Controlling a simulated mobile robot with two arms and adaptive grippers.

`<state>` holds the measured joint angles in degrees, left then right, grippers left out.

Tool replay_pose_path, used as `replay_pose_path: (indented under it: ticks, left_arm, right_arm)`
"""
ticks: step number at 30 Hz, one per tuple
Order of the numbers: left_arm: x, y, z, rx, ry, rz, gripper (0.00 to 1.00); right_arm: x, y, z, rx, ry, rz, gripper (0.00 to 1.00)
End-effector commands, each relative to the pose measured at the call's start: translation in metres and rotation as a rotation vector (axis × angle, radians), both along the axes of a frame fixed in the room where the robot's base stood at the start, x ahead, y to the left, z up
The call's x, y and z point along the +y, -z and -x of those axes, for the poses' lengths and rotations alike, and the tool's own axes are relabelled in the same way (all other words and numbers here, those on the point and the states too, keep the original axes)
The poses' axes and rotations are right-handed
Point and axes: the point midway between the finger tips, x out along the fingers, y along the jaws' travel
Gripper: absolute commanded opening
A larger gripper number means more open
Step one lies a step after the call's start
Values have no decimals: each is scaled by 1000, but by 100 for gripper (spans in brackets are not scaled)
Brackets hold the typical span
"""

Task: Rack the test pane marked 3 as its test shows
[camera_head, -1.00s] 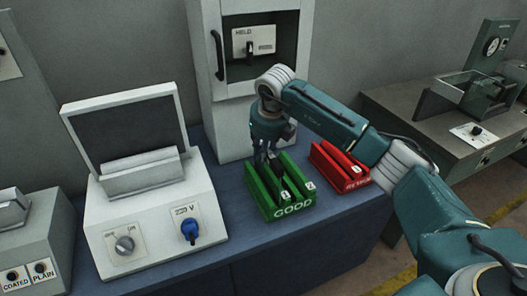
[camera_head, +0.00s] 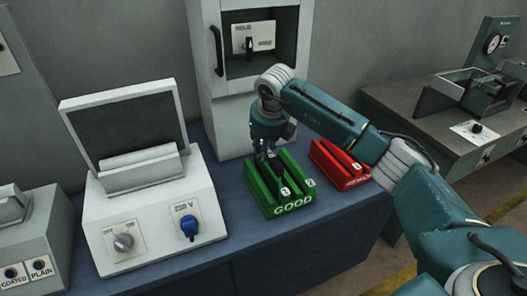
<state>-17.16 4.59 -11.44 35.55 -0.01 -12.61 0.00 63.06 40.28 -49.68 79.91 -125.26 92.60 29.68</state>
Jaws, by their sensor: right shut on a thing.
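The green rack marked GOOD (camera_head: 293,206) stands on the blue bench, with slots running front to back. My right gripper (camera_head: 268,156) points down over its back part, shut on a thin dark pane (camera_head: 279,180) seen almost edge-on. The pane appears to stand in or just over a middle slot; I cannot tell whether it is fully seated. My left gripper is not in view.
A white tester (camera_head: 150,225) with a tilted dark screen, a knob and a blue switch stands left of the green rack. A grey cabinet with an open recess (camera_head: 270,66) stands behind. Another bench with instruments (camera_head: 480,100) is at right.

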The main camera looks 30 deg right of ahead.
Motion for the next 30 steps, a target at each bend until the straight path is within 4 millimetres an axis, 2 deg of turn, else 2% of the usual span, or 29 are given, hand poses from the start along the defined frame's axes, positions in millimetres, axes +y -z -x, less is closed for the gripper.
replay_pose_path:
  ticks: [5, 6, 8, 9, 16, 20, 23, 30]
  left_arm:
    - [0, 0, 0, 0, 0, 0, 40]
    - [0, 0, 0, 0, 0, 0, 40]
    - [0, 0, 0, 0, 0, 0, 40]
    - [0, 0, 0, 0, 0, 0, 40]
    - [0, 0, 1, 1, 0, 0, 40]
    - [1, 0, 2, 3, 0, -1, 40]
    - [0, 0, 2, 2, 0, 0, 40]
    - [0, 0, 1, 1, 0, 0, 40]
  right_arm:
    - [-1, 0, 0, 0, 3, 1, 0]
    - [-1, 0, 0, 0, 2, 2, 33]
    - [-1, 0, 0, 0, 2, 2, 45]
    - [-1, 0, 0, 0, 2, 2, 47]
    - [0, 2, 1, 5, 0, 1, 47]
    - [0, -5, 2, 1, 0, 0, 47]
    - [0, -18, 5, -1, 2, 2, 47]
    - [2, -69, 20, -4, 1, 1, 47]
